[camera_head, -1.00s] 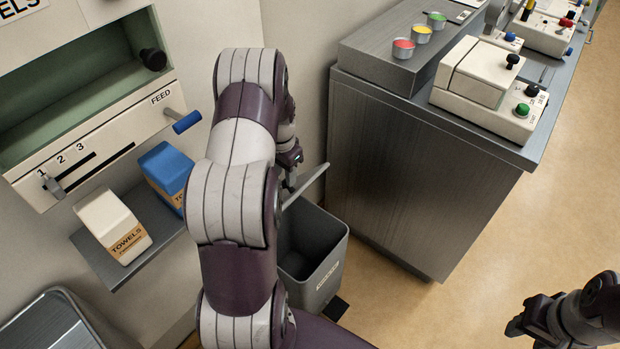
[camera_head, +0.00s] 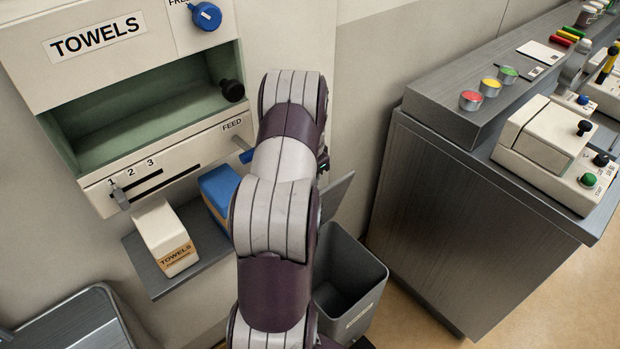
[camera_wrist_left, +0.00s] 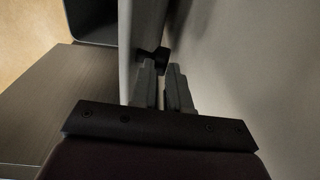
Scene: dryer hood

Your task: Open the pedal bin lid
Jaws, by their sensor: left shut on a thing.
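The grey pedal bin (camera_head: 362,318) stands on the floor between the wall and the steel counter. Its mouth is uncovered and the inside is dark. Its lid (camera_head: 338,196) stands raised at the back of the bin, partly hidden by my left arm. In the left wrist view the lid is a grey panel (camera_wrist_left: 138,40) seen nearly edge-on, with a small dark knob (camera_wrist_left: 153,58) at its face. My left gripper (camera_wrist_left: 164,72) is shut on the lid at this knob; the exact contact is hard to see. My right gripper is out of view.
The towel dispenser (camera_head: 140,95) is on the wall at left. Below it a shelf (camera_head: 185,275) holds a white towel pack (camera_head: 160,232) and a blue pack (camera_head: 218,188). The steel counter (camera_head: 440,210) stands close at the bin's right.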

